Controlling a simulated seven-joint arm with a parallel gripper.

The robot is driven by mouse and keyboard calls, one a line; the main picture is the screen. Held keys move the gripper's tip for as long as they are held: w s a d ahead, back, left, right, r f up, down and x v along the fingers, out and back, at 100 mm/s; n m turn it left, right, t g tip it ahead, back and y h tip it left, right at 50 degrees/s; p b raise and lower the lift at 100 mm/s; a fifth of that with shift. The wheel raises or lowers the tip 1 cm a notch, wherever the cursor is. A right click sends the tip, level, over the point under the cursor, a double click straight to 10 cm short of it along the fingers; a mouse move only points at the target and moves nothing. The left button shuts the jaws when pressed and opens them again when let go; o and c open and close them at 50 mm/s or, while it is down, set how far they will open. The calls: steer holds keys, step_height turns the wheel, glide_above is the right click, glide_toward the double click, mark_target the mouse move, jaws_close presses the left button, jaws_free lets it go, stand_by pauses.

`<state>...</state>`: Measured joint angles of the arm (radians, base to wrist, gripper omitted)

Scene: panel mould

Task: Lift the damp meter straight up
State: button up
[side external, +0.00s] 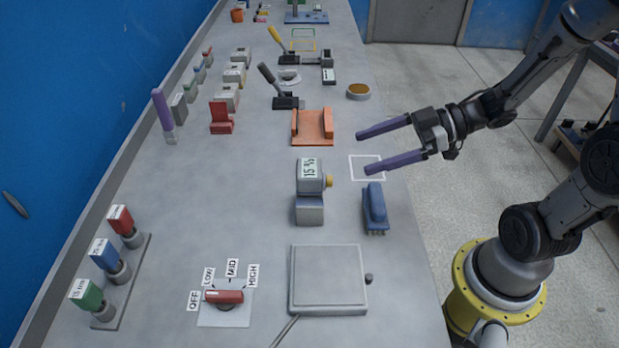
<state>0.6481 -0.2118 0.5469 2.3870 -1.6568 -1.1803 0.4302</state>
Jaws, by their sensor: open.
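The damp meter (311,174) looks to be the grey boxy device with a pale display reading about 15 % and a yellow knob on its right side. It stands on or just behind a grey block (309,211); I cannot tell which. My gripper (363,153) is to the right of the meter, with its two long purple fingers apart and pointing left. Nothing is between the fingers. The fingers are apart from the meter, near a white square outline (354,178) marked on the bench.
A blue brush (375,207) lies right of the meter. An orange cradle (312,127) stands behind it. A grey square plate (328,280) and a red-handled dial (224,297) are in front. Coloured stamps (104,256) stand at left. The bench (220,190) is clear left of the meter.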

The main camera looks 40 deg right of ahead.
mark_target(312, 167)
steer(key=shift+w+d+f+m+h, duration=0.1)
steer(key=shift+d+f+m+h, duration=0.25)
steer(key=shift+d, duration=0.3)
steer(key=x, duration=0.8)
steer(key=shift+w+a, duration=0.15)
steer(key=shift+w, duration=0.1)
steer(key=shift+a+r+x, duration=0.1)
steer(key=shift+x, duration=1.2)
steer(key=shift+a+r+x, duration=0.1)
steer(key=shift+a+x, duration=0.05)
steer(key=shift+x, duration=1.1)
steer(key=shift+s, duration=0.1)
steer(key=shift+r, duration=0.1)
jaws_close()
